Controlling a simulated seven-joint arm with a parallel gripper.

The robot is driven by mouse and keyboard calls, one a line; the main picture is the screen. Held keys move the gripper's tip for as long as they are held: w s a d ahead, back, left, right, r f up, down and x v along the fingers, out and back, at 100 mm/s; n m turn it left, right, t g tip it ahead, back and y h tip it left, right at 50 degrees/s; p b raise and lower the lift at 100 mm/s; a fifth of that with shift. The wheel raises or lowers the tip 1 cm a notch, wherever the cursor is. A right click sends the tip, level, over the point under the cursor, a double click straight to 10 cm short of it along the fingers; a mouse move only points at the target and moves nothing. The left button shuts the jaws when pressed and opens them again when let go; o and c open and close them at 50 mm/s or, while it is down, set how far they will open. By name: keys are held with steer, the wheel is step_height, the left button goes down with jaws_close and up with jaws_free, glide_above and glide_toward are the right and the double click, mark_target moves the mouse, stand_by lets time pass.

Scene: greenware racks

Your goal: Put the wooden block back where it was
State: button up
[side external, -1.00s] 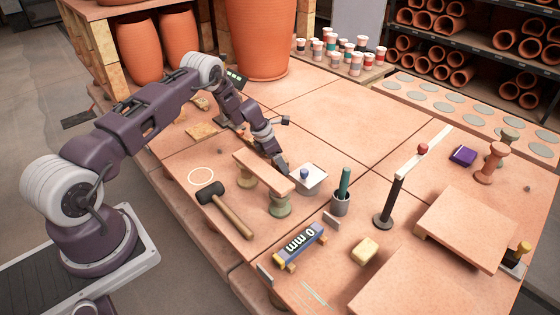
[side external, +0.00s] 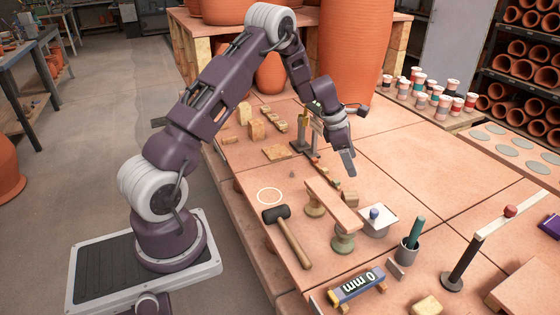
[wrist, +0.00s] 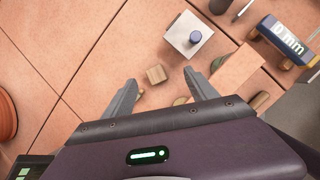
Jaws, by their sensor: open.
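A small wooden block (side external: 350,199) stands on the terracotta work surface behind the raised plank, close to the white plate. The wrist view also shows this block (wrist: 156,74), lying between and beyond my fingertips, with clear space on both sides. My gripper (side external: 347,163) is open and empty, above the surface and a little behind the block; its two spread fingers show in the wrist view (wrist: 161,80). A pale ring (side external: 270,196) is marked on the surface left of the plank, with nothing inside it. Other wooden blocks (side external: 257,131) stand at the back left.
The plank (side external: 332,207) rests on two spool-shaped supports. Nearby are the white plate (side external: 380,228) with a blue-grey knob, a mallet (side external: 288,238), a cup with a green tool (side external: 409,252) and a 0 mm gauge (side external: 356,286).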

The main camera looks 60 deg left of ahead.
steer(key=s+d+r+m, duration=0.6)
steer(key=d+r+m, duration=0.15)
steer(key=r, duration=0.25)
steer(key=s+d+r+m, duration=0.55)
steer(key=d+r, duration=0.25)
steer(key=r, duration=0.3)
steer(key=s+d+r+m+y, duration=0.1)
steer(key=s+m, duration=0.7)
steer(key=s, duration=0.4)
steer(key=s+d+r+m+t+y, duration=0.1)
steer(key=s+d+m, duration=0.1)
steer(key=s+m, duration=0.5)
steer(key=s, duration=0.6)
steer(key=shift+d+m, duration=0.3)
steer(key=shift+m, duration=0.1)
